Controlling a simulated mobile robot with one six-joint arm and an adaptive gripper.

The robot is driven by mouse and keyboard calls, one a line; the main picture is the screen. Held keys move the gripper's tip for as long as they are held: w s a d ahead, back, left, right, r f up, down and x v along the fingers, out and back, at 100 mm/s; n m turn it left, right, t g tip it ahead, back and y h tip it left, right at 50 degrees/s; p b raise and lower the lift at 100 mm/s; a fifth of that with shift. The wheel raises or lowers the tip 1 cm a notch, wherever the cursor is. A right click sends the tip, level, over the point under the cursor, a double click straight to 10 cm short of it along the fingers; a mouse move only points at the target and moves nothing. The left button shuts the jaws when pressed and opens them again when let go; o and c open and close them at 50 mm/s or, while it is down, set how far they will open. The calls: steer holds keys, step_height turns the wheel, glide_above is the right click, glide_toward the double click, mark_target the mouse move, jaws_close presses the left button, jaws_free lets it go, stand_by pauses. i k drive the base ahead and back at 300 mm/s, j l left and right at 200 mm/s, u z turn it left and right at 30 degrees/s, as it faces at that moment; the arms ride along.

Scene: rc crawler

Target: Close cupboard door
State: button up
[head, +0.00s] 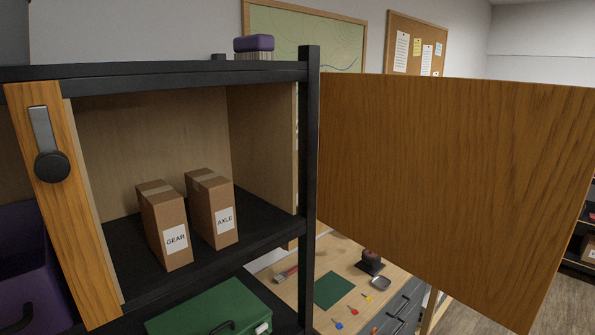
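The cupboard (262,150) is a wood-lined compartment in a black-framed shelf unit, with its front open. Its wooden door (455,190) stands wide open to the right, beyond the black post, and fills much of the right side of the head view. No handle shows on the face I see. A narrow wooden panel (78,235) at the compartment's left carries a grey bar with a round black knob (52,166). Two cardboard boxes, labelled GEAR (165,225) and AXLE (212,208), stand inside on the black shelf. My gripper is not in view.
A black post (309,190) stands between the compartment and the door. Below and behind is a workbench (345,262) with small tools and drawers. A green case (212,310) sits on the lower shelf. A purple bin (30,265) is at far left. A purple-topped brush (254,45) lies on top.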

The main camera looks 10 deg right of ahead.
mark_target(477, 188)
steer(key=l+u, duration=0.25)
steer(key=u, duration=0.25)
steer(key=l+u, duration=0.2)
steer(key=u, duration=0.3)
steer(key=k+l+u, duration=0.15)
steer(key=l, duration=0.35)
steer(key=k+l+u, duration=0.1)
steer(key=k+l, duration=0.3)
steer(key=k+l+u, duration=0.15)
steer(key=k+l, duration=0.15)
steer(key=l, duration=0.3)
steer(key=k+l+u, duration=0.15)
steer(key=k+l, duration=0.15)
steer(key=l, duration=0.15)
